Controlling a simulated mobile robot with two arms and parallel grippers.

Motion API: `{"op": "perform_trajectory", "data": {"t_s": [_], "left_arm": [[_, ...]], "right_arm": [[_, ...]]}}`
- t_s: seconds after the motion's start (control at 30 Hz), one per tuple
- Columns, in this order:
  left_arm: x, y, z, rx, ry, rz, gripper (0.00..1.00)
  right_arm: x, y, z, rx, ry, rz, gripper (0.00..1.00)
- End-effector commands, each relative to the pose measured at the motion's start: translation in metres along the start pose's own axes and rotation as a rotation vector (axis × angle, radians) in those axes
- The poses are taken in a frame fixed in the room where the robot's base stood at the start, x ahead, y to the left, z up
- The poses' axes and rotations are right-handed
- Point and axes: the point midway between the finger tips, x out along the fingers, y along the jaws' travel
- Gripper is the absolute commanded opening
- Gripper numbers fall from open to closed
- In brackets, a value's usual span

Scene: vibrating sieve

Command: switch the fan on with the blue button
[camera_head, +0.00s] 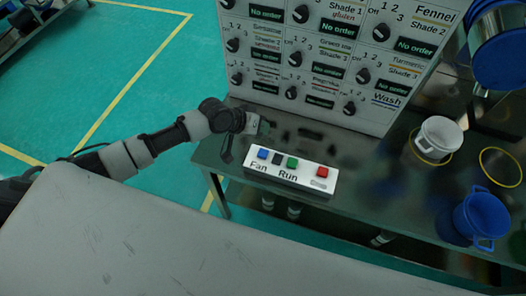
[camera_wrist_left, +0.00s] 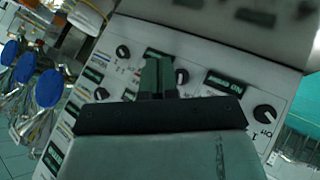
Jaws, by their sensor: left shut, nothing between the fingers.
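The blue button (camera_head: 262,154) is at the left end of a white control box (camera_head: 306,178) on the dark table, above the label "Fan". My left gripper (camera_head: 254,123) is behind the box, above and slightly left of the blue button in the head view, apart from it. In the left wrist view its two fingers (camera_wrist_left: 158,76) are together with nothing between them, and they point towards the dial panel. The blue button does not show in the wrist view. My right gripper is not in view.
A black part (camera_head: 277,158), a green button (camera_head: 292,163) and a red button (camera_head: 322,172) share the box. A tall dial panel (camera_head: 335,78) stands behind. A white mug (camera_head: 437,137) and a blue mug (camera_head: 478,216) are at the right. A pale surface (camera_head: 190,245) fills the foreground.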

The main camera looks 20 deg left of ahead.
Motion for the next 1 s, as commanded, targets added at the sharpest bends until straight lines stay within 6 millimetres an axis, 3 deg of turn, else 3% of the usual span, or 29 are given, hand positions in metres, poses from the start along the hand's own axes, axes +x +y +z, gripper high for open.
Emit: {"op": "perform_trajectory", "data": {"t_s": [0.27, 0.6, 1.0], "left_arm": [[0.014, -0.010, 0.010, 0.001, -0.001, 0.000, 0.00], [0.048, -0.035, 0.035, 0.001, 0.000, -0.001, 0.00], [0.061, -0.045, 0.045, 0.001, 0.000, 0.000, 0.00]], "right_arm": [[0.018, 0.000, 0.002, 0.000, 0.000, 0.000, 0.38], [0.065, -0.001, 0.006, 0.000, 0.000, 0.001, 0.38], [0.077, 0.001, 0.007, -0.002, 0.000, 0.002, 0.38]]}}
